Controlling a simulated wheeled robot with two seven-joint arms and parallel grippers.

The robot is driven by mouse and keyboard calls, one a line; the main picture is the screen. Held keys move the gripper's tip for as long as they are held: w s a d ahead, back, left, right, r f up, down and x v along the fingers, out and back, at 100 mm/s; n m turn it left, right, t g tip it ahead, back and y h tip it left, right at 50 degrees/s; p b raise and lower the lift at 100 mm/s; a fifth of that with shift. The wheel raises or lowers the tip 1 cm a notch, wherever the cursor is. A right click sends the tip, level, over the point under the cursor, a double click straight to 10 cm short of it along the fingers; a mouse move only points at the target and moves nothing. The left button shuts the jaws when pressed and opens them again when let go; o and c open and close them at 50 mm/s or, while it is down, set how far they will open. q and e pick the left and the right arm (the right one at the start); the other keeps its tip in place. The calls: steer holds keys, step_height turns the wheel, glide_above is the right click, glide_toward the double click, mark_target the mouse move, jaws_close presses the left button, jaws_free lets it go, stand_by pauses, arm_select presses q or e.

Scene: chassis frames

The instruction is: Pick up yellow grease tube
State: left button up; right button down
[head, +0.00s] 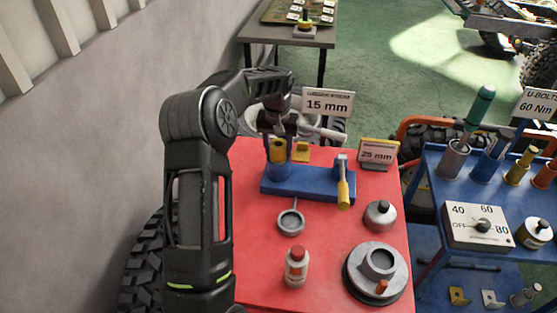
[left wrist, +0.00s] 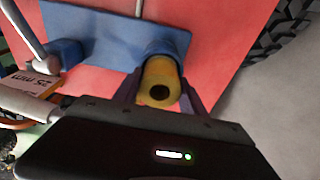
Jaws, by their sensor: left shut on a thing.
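The yellow grease tube (head: 278,151) stands upright in a round blue cup (head: 279,171) at the left end of the blue rack (head: 315,186) on the red table. My left gripper (head: 277,128) reaches it from above and is shut on it. In the left wrist view the yellow tube (left wrist: 159,72) shows its dark round end between the two fingers (left wrist: 162,92), with the blue cup rim around its far side. The tube's lower part is hidden in the cup. My right gripper is not in view.
Signs reading 15 mm (head: 328,103) and 25 mm (head: 376,153) stand behind. A grey ring tool (head: 291,221), a red-capped bottle (head: 296,268) and a round metal part (head: 352,278) lie nearer. A blue cart (head: 424,190) is right.

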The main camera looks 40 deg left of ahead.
arm_select(q)
jaws_close()
steer(key=shift+r, duration=0.1)
stand_by(0.5)
step_height(320, 180, up, 10)
steer(key=b, duration=0.1)
steer(key=shift+b, duration=0.4)
stand_by(0.4)
